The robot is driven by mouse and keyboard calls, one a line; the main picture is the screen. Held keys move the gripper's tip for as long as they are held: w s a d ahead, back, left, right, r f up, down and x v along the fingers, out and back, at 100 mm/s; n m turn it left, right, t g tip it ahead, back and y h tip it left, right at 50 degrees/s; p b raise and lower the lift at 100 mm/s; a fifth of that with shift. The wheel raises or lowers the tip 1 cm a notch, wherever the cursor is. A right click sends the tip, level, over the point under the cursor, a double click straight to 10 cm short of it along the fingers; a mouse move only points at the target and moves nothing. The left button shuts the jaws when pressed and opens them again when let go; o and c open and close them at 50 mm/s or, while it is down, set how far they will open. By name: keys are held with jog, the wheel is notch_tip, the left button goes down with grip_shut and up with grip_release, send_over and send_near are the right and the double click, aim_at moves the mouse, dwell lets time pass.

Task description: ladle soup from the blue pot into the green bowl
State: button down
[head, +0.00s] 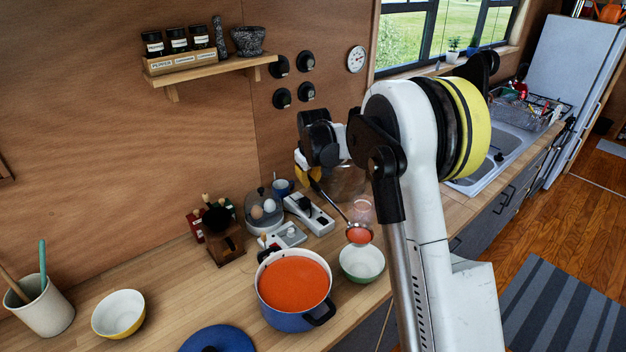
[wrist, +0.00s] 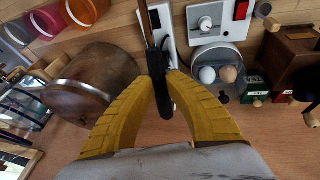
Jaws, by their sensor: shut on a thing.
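My gripper (head: 308,172) is shut on the handle of a ladle (head: 335,206). In the wrist view, the yellow fingers (wrist: 163,88) close around the dark handle. The ladle's bowl holds red-orange soup (head: 359,236) and hangs above the back rim of the green bowl (head: 362,267). The green bowl is pale inside, and no soup shows in the part I can see. The blue pot (head: 291,318) stands left of the bowl, nearly full of red-orange soup (head: 294,283).
A yellow bowl (head: 118,316), a utensil crock (head: 45,310) and a blue lid (head: 217,340) are at the left. An egg cooker (head: 264,210), power strip (head: 310,213) and grinder (head: 222,243) stand behind the pot. A glass jar (head: 362,208) is close behind the ladle.

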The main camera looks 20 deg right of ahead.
aim_at(317, 185)
jog(key=shift+f+b, duration=0.65)
jog(key=shift+f, duration=0.75)
jog(key=shift+s+d+r+t+y+p, duration=0.2)
jog(key=shift+s+r+t, duration=0.2)
jog(key=shift+r, duration=0.25)
jog(key=shift+s+d+r+t+y+p, duration=0.1)
jog(key=shift+s+d+r+t+p, duration=0.2)
jog(key=shift+s+r, duration=0.3)
jog(key=shift+s+d+r+t+y+p, duration=0.15)
jog(key=shift+s+r+t, duration=0.25)
jog(key=shift+r, duration=0.3)
jog(key=shift+s+d+r+t+y+p, duration=0.55)
jog(key=shift+s+d+r+t+p, duration=0.3)
jog(key=shift+s+r+t, duration=2.25)
jog(key=s+d+r+m+t+y+b, duration=0.1)
jog(key=s+d+r+t+b, duration=0.1)
jog(key=s+b, duration=0.5)
jog(key=s+d+r+m+t+b, duration=0.1)
jog(key=s+d+r+t+b, duration=0.2)
jog(key=s, duration=0.7)
jog(key=shift+d+t+y+b, duration=0.4)
jog(key=shift+d+t+b, duration=0.6)
jog(key=shift+b, duration=0.85)
jog(key=shift+a+m, duration=0.2)
jog(key=shift+m, duration=0.1)
